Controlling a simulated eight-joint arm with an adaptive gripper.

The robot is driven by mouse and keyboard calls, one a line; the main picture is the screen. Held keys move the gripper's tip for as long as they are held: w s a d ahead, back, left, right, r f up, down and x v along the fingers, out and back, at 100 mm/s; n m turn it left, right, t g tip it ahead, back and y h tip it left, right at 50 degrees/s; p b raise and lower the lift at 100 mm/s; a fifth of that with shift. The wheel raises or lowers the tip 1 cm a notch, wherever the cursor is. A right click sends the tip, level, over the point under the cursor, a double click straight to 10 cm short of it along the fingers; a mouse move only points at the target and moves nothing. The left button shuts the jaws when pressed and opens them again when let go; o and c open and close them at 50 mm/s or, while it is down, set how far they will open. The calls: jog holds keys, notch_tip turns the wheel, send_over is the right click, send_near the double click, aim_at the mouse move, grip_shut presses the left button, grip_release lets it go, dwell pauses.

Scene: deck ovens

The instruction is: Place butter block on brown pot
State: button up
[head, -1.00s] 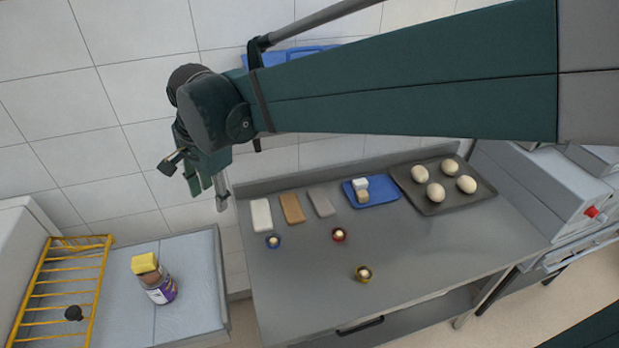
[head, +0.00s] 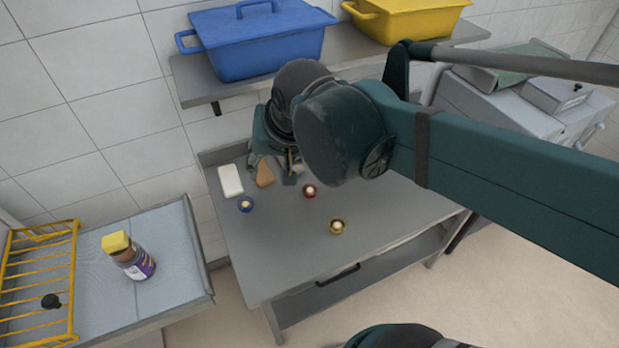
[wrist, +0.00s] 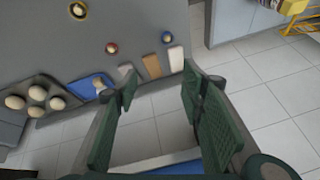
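No brown pot can be made out in either view. Which thing is the butter block is unclear. Two small pale blocks (wrist: 100,85) sit on a blue tray (wrist: 76,91) in the wrist view; my arm hides them in the head view. A white slab (head: 230,181), a brown slab (head: 265,172) and a grey slab (wrist: 127,72) lie in a row at the counter's back. A jar (head: 134,264) with a yellow top stands on the left side table. My gripper (wrist: 160,78) is open and empty above the slabs; it also shows in the head view (head: 285,166).
A blue lidded pot (head: 262,48) and a yellow pot (head: 410,20) stand on a wall shelf (head: 200,90) above the counter. Small blue (head: 245,205), red (head: 309,191) and gold (head: 337,227) bowls stand on the counter. A dark tray (wrist: 33,108) holds several eggs.

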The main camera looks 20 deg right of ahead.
jog(key=s+d+f+n+t, duration=0.1)
jog(key=s+d+f+n, duration=0.1)
jog(key=s+d, duration=0.3)
jog(key=shift+s+d+f+n+t+h, duration=0.3)
jog(key=shift+s+d+f+n+h, duration=0.1)
jog(key=shift+d+n, duration=0.45)
